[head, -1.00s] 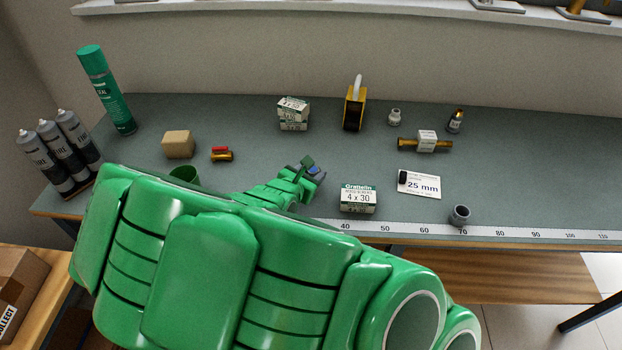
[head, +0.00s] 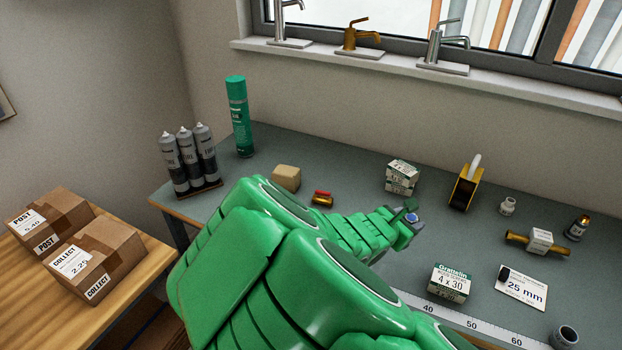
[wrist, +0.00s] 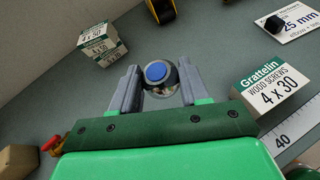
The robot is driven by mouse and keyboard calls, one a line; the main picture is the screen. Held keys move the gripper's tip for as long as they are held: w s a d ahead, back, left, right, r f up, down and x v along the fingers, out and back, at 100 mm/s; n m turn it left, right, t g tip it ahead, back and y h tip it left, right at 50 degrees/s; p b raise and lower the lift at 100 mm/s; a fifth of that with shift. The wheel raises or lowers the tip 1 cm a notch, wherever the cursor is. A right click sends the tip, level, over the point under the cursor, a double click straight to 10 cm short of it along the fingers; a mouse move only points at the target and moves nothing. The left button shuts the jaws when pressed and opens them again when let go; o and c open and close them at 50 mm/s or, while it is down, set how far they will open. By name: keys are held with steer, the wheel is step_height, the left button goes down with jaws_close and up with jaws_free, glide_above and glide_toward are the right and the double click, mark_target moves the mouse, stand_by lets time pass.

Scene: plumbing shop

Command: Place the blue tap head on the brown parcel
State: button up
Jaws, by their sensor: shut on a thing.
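The blue tap head (head: 412,218) shows as a small blue disc at my gripper (head: 407,222) in the head view. In the wrist view the tap head (wrist: 156,72) has a round blue top on a metal body and sits between the two grey fingers of my gripper (wrist: 157,85), which is shut on it. Two brown cardboard parcels stand side by side on a wooden surface at the left of the head view: one labelled POST (head: 48,218) and one labelled COLLECT (head: 98,262). My gripper is far to their right, over the grey bench.
The grey bench (head: 330,165) carries a green spray can (head: 238,118), grey cartridges (head: 188,158), a tan block (head: 287,178), a red-handled brass valve (head: 322,198) and screw boxes (head: 450,283). A gap separates the bench from the wooden surface (head: 25,292) holding the parcels.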

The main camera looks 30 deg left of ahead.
steer(key=a+r+n+y, duration=0.1)
steer(key=a+r, duration=0.2)
steer(key=a, duration=0.7)
steer(key=a+r+n+y, duration=0.1)
steer(key=a+r, duration=0.3)
steer(key=a, duration=0.7)
steer(key=a+r+n+y, duration=0.1)
steer(key=a+r, duration=0.2)
steer(key=a, duration=0.7)
glide_above(283, 173)
steer(key=shift+t, duration=0.4)
steer(key=f, duration=0.5)
steer(key=s+f, duration=0.1)
steer(key=f, duration=0.2)
steer(key=shift+d+f, duration=0.3)
steer(key=shift+d, duration=0.05)
steer(key=shift+w+a+f, duration=0.35)
steer(key=shift+w+f, duration=0.1)
steer(key=shift+f, duration=1.75)
steer(key=o, duration=1.1)
steer(key=shift+f, duration=0.15)
steer(key=shift+c, duration=0.2)
